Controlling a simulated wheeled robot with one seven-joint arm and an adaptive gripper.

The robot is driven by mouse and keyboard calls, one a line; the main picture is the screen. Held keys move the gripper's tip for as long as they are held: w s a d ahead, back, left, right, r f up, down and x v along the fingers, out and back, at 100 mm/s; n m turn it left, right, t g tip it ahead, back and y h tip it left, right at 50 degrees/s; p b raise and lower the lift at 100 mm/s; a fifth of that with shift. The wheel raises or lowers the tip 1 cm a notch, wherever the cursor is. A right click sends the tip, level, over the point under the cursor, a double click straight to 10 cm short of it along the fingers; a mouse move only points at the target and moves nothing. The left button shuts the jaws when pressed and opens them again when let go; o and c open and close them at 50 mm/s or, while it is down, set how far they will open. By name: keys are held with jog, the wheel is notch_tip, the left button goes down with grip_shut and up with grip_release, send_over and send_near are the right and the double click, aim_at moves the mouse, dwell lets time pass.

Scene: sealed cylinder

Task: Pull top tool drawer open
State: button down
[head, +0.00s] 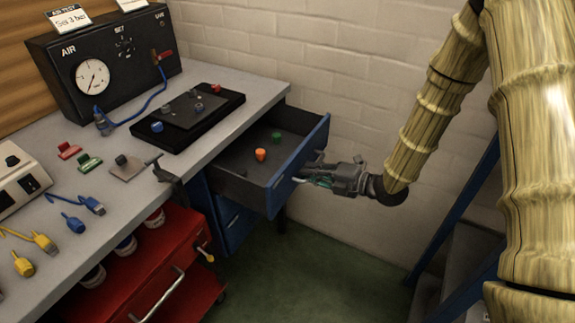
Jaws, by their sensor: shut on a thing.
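The top tool drawer (240,182) is blue with a dark inside and stands pulled out from under the right end of the workbench. An orange piece (261,155), a green piece (276,136) and a small dark red piece lie in it. My gripper (312,178) is at the outer face of the drawer front, shut on the drawer handle. The handle is mostly hidden by the fingers. My arm reaches in from the right.
The grey workbench (232,83) carries an air test box (120,60), a black tray and several small fittings. A red tool cart (165,262) stands in front. A white brick wall is behind. A blue-framed grey stand (462,250) is at right. Green floor between is free.

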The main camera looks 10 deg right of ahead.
jog(key=f+v, duration=0.2)
jog(key=v, duration=0.9)
jog(key=shift+d, duration=0.15)
jog(key=shift+s+f, duration=0.15)
jog(key=c, duration=1.5)
grip_release()
